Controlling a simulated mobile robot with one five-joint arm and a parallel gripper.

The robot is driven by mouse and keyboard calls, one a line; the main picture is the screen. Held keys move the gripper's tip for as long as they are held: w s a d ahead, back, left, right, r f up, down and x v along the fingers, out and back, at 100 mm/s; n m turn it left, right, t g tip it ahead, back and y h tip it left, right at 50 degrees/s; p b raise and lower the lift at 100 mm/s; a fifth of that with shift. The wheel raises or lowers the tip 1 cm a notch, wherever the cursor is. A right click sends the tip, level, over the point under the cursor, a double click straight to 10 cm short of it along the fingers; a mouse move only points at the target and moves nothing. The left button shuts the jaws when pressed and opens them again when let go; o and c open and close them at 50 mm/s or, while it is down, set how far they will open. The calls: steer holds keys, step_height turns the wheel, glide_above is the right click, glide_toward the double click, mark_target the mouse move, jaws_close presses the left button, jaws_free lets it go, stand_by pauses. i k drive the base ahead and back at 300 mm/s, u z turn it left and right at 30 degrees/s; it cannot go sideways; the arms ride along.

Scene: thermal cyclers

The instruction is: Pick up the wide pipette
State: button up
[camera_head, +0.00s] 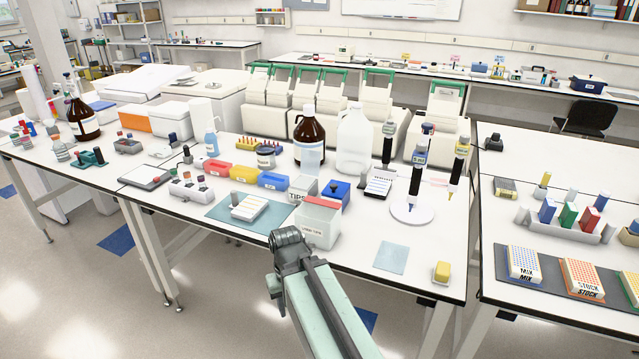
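Several pipettes hang upright around a round white stand (412,213) on the right part of the middle bench. Another pipette (457,172) hangs at the right, and one more pipette (387,150) is at the left. A further one behind is partly hidden. I cannot tell for sure which is the wide one. My gripper (288,238) is at the bench's front edge, left of and nearer than the stand, apart from the pipettes. Its fingers are too small and dark to show whether they are open.
A clear bin (319,226) stands just beyond my gripper, with a tips box (303,190) behind. Brown (309,140) and clear (354,140) jugs stand left of the pipettes. A blue-grey mat (391,257) lies before the stand; bare bench surrounds it.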

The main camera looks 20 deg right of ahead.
mark_target(389, 128)
steer(key=u, duration=2.5)
steer(key=k, duration=1.05)
steer(key=z, duration=1.15)
steer(key=i, duration=1.05)
